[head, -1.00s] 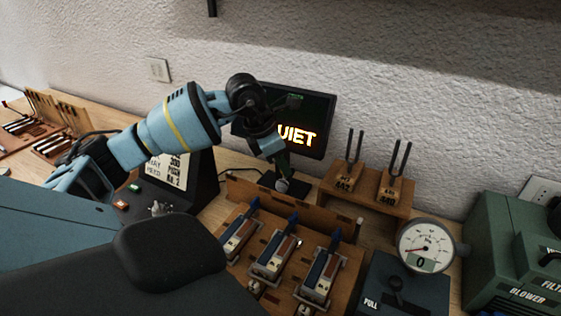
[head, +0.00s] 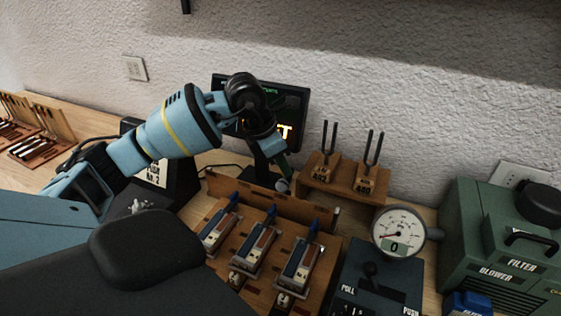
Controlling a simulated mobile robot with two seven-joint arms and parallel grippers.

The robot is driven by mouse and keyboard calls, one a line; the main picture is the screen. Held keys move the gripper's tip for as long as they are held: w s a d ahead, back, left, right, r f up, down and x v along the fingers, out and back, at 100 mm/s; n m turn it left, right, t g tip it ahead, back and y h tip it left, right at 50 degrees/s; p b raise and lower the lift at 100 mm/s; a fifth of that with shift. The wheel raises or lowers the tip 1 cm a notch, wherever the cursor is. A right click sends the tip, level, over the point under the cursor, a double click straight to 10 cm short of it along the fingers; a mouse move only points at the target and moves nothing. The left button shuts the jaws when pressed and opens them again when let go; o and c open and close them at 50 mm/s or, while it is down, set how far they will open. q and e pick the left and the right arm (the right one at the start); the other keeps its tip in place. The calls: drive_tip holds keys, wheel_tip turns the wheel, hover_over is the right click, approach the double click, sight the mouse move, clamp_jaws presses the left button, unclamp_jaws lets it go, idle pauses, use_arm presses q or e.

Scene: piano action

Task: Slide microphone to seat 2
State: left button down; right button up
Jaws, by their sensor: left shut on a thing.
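My left gripper (head: 278,160) reaches over the back of the wooden action model (head: 270,200), pointing down. It is shut on the microphone (head: 283,185), whose small grey rounded end shows just below the fingers. The microphone is at the model's back board, behind and slightly right of the middle key unit (head: 258,242). Two more key units stand at the left (head: 219,229) and right (head: 300,259), each with a blue tip. The fingers hide most of the microphone, and I cannot read any seat marks. My right gripper is not in view.
A lit display (head: 292,115) stands behind my gripper, partly covered. A tuning fork stand (head: 345,200) is close on the right. A round gauge (head: 398,232), a dark lever box (head: 375,285) and a green blower (head: 500,240) stand farther right.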

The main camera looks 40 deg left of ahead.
use_arm(q)
drive_tip(key=c, duration=1.3)
unclamp_jaws()
drive_tip(key=shift+o, duration=0.2)
drive_tip(key=shift+r, duration=0.1)
drive_tip(key=v, duration=0.7)
drive_tip(key=shift+s+r, duration=0.15)
drive_tip(key=shift+r, duration=0.15)
drive_tip(key=shift+f, duration=0.1)
